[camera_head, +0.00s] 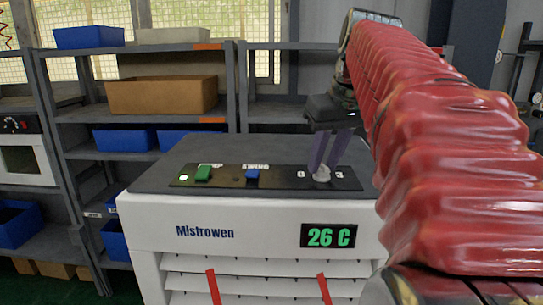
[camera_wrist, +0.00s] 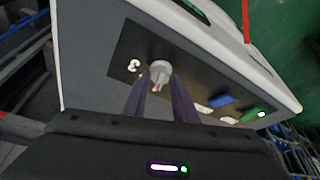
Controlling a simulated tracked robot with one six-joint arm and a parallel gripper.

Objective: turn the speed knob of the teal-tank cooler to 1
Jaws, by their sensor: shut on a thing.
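The white cooler (camera_head: 268,215) marked Mistrowen stands in front of me with a dark top panel. No teal tank shows in either view. Its light grey speed knob (camera_head: 321,174) is at the right of the control strip, and shows in the wrist view (camera_wrist: 160,67). My gripper (camera_head: 321,167) reaches down from above, its two dark fingers shut on the knob. In the wrist view the fingers (camera_wrist: 161,84) close on the knob from both sides. A small reddish mark shows on the knob. The fingers hide part of the dial, and I cannot read the setting.
A green button (camera_head: 203,174) and a blue SWING button (camera_head: 252,174) sit left on the same strip. Red ribbons hang at the front louvres. Shelves with blue bins (camera_head: 124,139) and a brown box (camera_head: 161,95) stand behind.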

